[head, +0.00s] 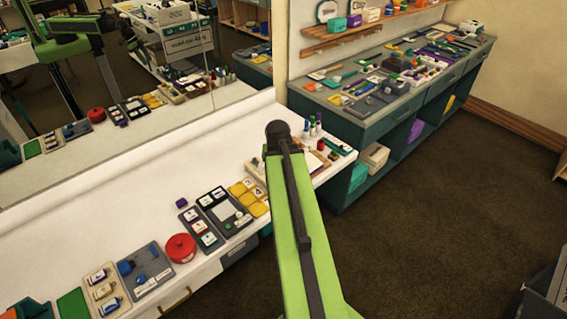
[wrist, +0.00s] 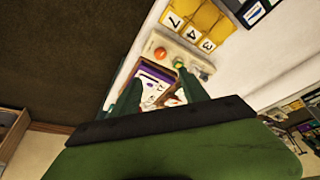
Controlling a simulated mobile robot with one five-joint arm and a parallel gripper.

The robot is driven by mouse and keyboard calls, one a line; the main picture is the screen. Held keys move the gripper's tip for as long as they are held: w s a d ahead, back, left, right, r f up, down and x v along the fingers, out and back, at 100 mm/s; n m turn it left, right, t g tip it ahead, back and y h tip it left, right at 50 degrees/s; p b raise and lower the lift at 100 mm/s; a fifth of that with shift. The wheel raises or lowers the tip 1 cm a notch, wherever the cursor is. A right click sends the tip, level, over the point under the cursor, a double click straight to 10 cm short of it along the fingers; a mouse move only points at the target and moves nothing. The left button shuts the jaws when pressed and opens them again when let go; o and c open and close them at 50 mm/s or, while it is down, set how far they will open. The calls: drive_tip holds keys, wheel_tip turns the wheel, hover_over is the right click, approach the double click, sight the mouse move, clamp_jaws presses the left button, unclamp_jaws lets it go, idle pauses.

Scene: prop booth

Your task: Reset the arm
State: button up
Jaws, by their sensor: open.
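My gripper (wrist: 158,88) shows in the wrist view with its two dark green fingers apart and nothing seen between them. Past the fingers lie a board with purple-edged cards and small items at the end of the white counter. In the head view my green arm reaches up and away over the counter's right end, and its dark tip hides part of what lies behind. The fingers themselves cannot be made out there.
The white counter (head: 110,185) holds a red round tin (head: 181,248), yellow numbered tiles (head: 248,190), a grey tray (head: 222,212) and markers (head: 312,127). A mirror (head: 110,80) stands behind it. A teal cabinet (head: 420,110) with many small props is at the back right.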

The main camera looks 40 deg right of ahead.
idle(0.3)
drive_tip(key=w+a+f+n, duration=0.1)
drive_tip(key=w+a, duration=0.2)
drive_tip(key=a, duration=0.4)
drive_tip(key=w+a+n+y+b, duration=0.1)
drive_tip(key=w+a+n, duration=0.1)
drive_tip(key=w+a, duration=0.35)
drive_tip(key=w+a+f+n, duration=0.1)
drive_tip(key=a, duration=0.7)
drive_tip(key=s+a+n+g+y, duration=0.1)
drive_tip(key=s+a+n, duration=0.1)
drive_tip(key=a, duration=0.7)
drive_tip(key=s+a+f+n+g+y, duration=0.1)
drive_tip(key=s+a+n+g, duration=0.1)
drive_tip(key=a, duration=0.7)
drive_tip(key=shift+s+a+f+n+b, duration=0.25)
drive_tip(key=shift+s+n+b, duration=0.15)
drive_tip(key=shift+s+n, duration=0.4)
drive_tip(key=shift+d, duration=0.15)
